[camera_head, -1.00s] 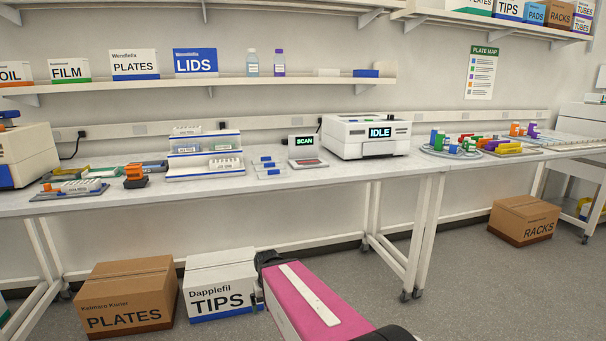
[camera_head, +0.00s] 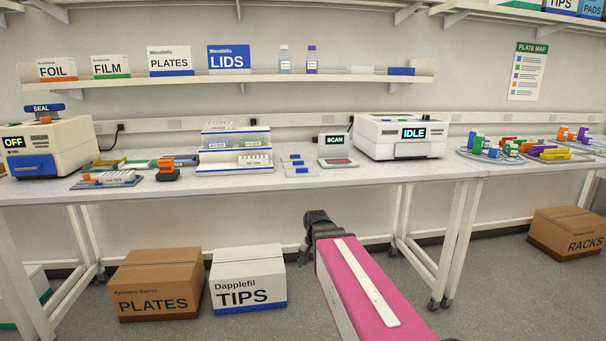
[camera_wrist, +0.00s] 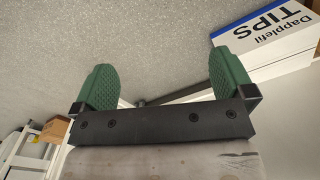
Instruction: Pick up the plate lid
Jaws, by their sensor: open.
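No single piece can be told for certain as the plate lid. Small clear flat pieces with blue parts (camera_head: 297,162) lie on the bench in the head view, left of the scan device; at this size I cannot tell what they are. My gripper is low in front of the bench, its dark end partly hidden in the head view. In the wrist view my gripper (camera_wrist: 165,80) shows two green ribbed fingers spread wide with nothing between them, floor behind.
The white bench (camera_head: 370,176) holds a sealer (camera_head: 60,148), a tiered rack (camera_head: 235,150), a scan device (camera_head: 335,150) and an IDLE machine (camera_head: 400,136). A LIDS box (camera_head: 229,59) stands on the shelf. PLATES (camera_head: 160,285) and TIPS (camera_head: 247,280) boxes sit on the floor.

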